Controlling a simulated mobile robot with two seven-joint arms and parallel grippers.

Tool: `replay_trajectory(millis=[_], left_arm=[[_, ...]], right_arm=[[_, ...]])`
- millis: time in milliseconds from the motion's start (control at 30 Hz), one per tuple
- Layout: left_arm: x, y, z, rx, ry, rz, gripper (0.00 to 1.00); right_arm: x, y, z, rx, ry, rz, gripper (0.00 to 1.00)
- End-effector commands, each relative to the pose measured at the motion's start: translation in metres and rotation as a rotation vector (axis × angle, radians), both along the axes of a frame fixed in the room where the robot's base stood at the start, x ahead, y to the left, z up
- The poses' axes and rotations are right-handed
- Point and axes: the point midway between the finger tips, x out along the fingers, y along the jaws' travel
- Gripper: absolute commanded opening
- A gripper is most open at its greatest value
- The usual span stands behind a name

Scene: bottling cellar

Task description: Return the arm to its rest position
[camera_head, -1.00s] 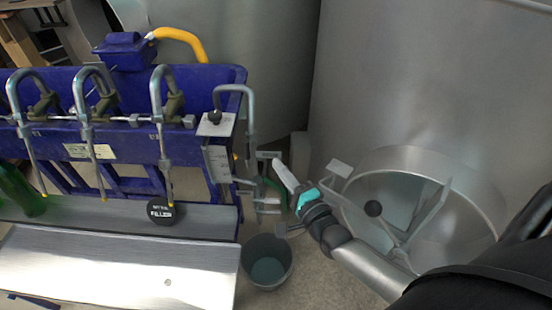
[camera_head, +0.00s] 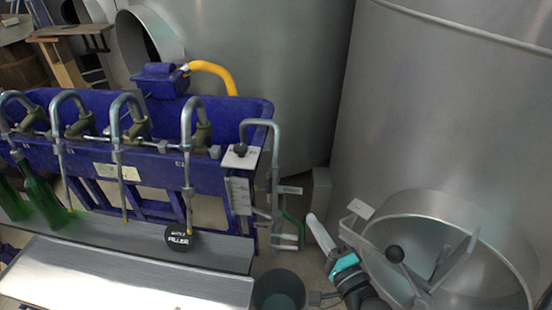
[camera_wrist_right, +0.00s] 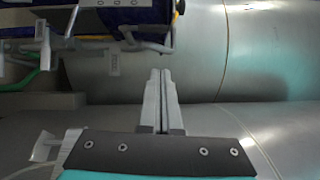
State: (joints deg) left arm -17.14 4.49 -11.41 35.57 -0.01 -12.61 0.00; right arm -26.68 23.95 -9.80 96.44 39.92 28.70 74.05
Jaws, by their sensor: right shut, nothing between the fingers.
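My right gripper (camera_head: 314,219) is at the lower right of the head view, between the blue filler's right end and the steel tank's round hatch. Its pale fingers point up and to the left, away from my teal-banded wrist. In the right wrist view the two fingers (camera_wrist_right: 160,72) lie side by side, shut and empty. The fingers appear clear of the filler's side rods, though the exact gap cannot be told. My left gripper is in neither view.
The blue bottle filler (camera_head: 160,170) with curved spouts stands at left. Green bottles (camera_head: 40,190) stand at its far left.

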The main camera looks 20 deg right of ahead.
Motion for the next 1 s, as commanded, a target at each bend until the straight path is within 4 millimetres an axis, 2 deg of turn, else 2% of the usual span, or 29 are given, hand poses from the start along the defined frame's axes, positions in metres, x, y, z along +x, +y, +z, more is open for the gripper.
replay_trajectory(millis=[133,233,267,367,400,467,500,600,667,700,800,900,1000], left_arm=[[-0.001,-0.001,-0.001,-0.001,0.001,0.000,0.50],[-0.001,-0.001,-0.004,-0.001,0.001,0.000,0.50],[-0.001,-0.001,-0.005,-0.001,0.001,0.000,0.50],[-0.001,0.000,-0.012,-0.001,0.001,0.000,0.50],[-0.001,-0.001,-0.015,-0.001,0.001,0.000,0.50],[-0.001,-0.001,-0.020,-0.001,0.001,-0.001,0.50],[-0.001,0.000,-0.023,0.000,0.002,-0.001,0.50],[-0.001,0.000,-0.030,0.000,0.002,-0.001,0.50],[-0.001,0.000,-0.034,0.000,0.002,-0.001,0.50],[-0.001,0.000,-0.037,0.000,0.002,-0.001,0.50],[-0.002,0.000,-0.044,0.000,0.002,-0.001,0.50],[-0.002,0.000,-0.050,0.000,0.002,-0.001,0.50],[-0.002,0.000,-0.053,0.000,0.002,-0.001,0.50]], right_arm=[[0.000,0.000,-0.004,-0.011,0.009,0.000,0.00],[-0.003,0.001,-0.029,-0.087,0.062,0.003,0.00],[-0.005,0.001,-0.042,-0.127,0.091,0.006,0.00],[-0.018,0.004,-0.103,-0.317,0.225,0.037,0.00],[-0.027,0.005,-0.132,-0.408,0.292,0.060,0.00],[-0.044,0.008,-0.176,-0.548,0.395,0.111,0.00],[-0.056,0.010,-0.204,-0.640,0.460,0.153,0.00],[-0.096,0.016,-0.270,-0.855,0.619,0.288,0.00],[-0.124,0.021,-0.306,-0.977,0.706,0.391,0.00],[-0.145,0.024,-0.329,-1.055,0.761,0.469,0.00],[-0.200,0.034,-0.377,-1.228,0.876,0.689,0.00],[-0.253,0.043,-0.410,-1.362,0.948,0.915,0.00],[-0.293,0.049,-0.428,-1.448,0.981,1.104,0.00]])
